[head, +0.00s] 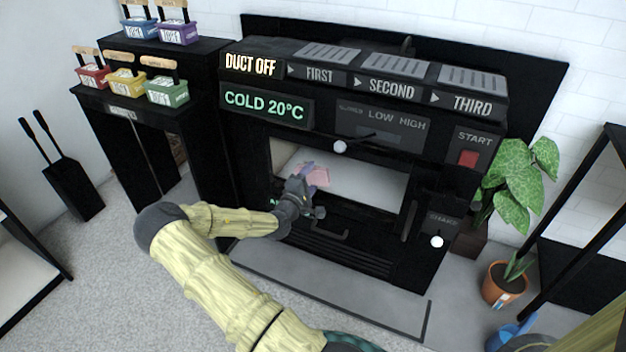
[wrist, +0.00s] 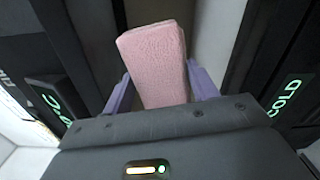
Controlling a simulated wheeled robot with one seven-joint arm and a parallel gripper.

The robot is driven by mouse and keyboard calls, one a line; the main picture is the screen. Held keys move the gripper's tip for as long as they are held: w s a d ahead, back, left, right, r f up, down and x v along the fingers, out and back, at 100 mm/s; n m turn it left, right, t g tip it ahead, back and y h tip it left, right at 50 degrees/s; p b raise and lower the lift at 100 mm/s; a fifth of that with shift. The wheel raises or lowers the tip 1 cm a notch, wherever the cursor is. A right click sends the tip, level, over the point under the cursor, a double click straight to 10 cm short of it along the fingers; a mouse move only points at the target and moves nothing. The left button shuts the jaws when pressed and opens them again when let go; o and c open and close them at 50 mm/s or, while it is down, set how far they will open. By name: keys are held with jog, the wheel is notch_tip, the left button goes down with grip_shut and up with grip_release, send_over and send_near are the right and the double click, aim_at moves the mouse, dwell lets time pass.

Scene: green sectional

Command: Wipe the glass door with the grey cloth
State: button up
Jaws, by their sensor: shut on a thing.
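My gripper (head: 303,184) is at the left part of the wide window (head: 375,188) in the front of a black stove-like machine. It is shut on a pink, fuzzy block (wrist: 153,62), like a folded cloth or sponge, which also shows in the head view (head: 319,174). In the wrist view the two purple fingers (wrist: 157,90) sit either side of its lower end. The window has a pale inside; I cannot tell whether glass covers it or whether the pink block touches anything. No grey cloth shows.
Signs read "DUCT OFF" (head: 252,64) and "COLD 20°C" (head: 264,106). A knob (head: 340,147) and red start button (head: 468,158) sit on the front. Small coloured boxes (head: 166,93) stand on black shelving at left. Plants (head: 503,284) and a black rack stand right.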

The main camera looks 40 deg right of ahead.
jog(key=shift+w+a+r, duration=0.15)
jog(key=shift+w+r, duration=0.05)
jog(key=shift+w, duration=0.35)
jog(key=w, duration=0.1)
jog(key=w+a+b, duration=0.1)
jog(key=w, duration=0.1)
jog(key=shift+a+f, duration=0.15)
jog(key=shift+s, duration=0.1)
jog(key=v, duration=0.6)
jog(key=shift+p, duration=0.3)
jog(key=shift+a, duration=0.1)
jog(key=v, duration=0.2)
jog(key=shift+s+a, duration=0.25)
jog(key=shift+a, duration=0.1)
dwell(0.4)
